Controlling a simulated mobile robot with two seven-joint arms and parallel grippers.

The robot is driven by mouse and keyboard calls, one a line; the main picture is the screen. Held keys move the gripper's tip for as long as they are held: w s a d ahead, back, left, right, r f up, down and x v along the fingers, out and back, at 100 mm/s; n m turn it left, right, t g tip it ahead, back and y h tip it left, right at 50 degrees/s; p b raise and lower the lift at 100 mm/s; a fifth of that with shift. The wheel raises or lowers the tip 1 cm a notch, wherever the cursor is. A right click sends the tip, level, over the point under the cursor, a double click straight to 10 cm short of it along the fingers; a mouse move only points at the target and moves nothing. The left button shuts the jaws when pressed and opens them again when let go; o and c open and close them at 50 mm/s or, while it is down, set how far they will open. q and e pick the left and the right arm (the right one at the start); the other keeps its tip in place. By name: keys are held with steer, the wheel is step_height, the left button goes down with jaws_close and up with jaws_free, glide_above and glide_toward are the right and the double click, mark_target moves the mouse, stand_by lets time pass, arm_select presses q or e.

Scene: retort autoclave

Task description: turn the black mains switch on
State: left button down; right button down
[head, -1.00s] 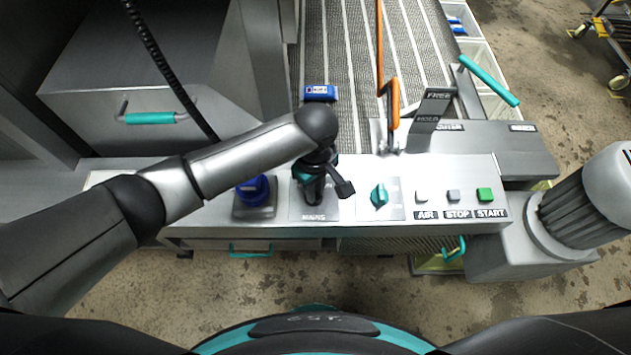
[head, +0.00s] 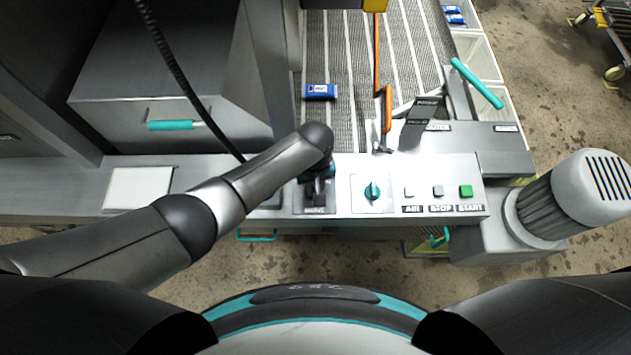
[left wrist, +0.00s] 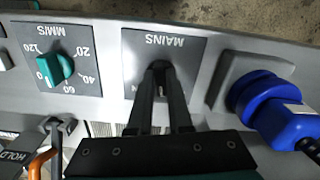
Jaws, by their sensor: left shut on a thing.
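The mains switch sits on a dark grey plate marked MAINS (left wrist: 148,52), which also shows in the head view (head: 314,210). My left gripper (left wrist: 160,72) is over the middle of this plate, its two dark fingers close together and shut on the black switch. In the head view, my left gripper (head: 317,190) reaches down onto the plate from above. The fingers hide most of the switch, so I cannot tell its position. My right gripper is not in view.
A teal speed knob (head: 372,191) stands right of the mains plate, then the AIR, STOP and green START (head: 466,191) buttons. A blue plug (left wrist: 262,102) is close on the mains plate's other side. A motor (head: 570,195) stands at the right.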

arm_select(q)
steer(key=m+p, duration=0.1)
steer(key=m, duration=0.4)
steer(key=shift+a+m, duration=0.1)
steer(key=shift+m, duration=0.2)
steer(key=m+p, duration=0.1)
steer(key=m, duration=0.4)
steer(key=shift+a, duration=0.15)
steer(key=shift+m, duration=0.4)
steer(key=c, duration=0.8)
jaws_free()
steer(key=shift+c, duration=0.2)
steer(key=shift+r, duration=0.15)
